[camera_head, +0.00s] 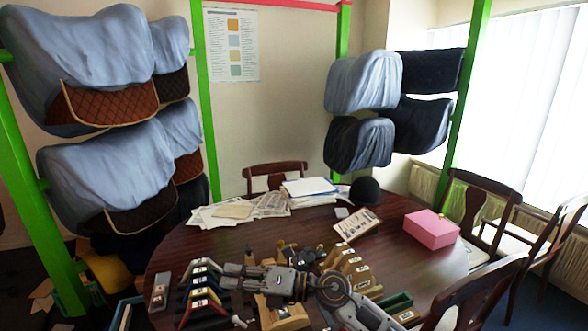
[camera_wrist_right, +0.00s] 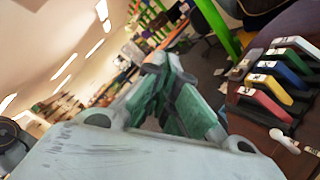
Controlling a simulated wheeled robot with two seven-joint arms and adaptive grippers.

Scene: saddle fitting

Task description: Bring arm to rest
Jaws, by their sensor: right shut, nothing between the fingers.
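My right arm comes in from the bottom right of the head view and reaches left, low over the dark wooden table (camera_head: 300,234). Its gripper (camera_head: 228,276) points left, above or beside a row of coloured arch-shaped pieces (camera_head: 205,281). I cannot tell its exact height. In the wrist view the green-padded fingers of the right gripper (camera_wrist_right: 158,68) come together with nothing held. The coloured pieces also show at the right of the wrist view (camera_wrist_right: 275,88), apart from the fingers. My left gripper is not in view.
Wooden blocks with labels (camera_head: 345,262) stand right of the gripper, near my forearm. A pink box (camera_head: 432,229), papers (camera_head: 240,209), a clipboard (camera_head: 357,225) and a black helmet (camera_head: 365,191) lie farther back. Green posts (camera_head: 207,110) carry covered saddles (camera_head: 105,165). Chairs (camera_head: 475,205) surround the table.

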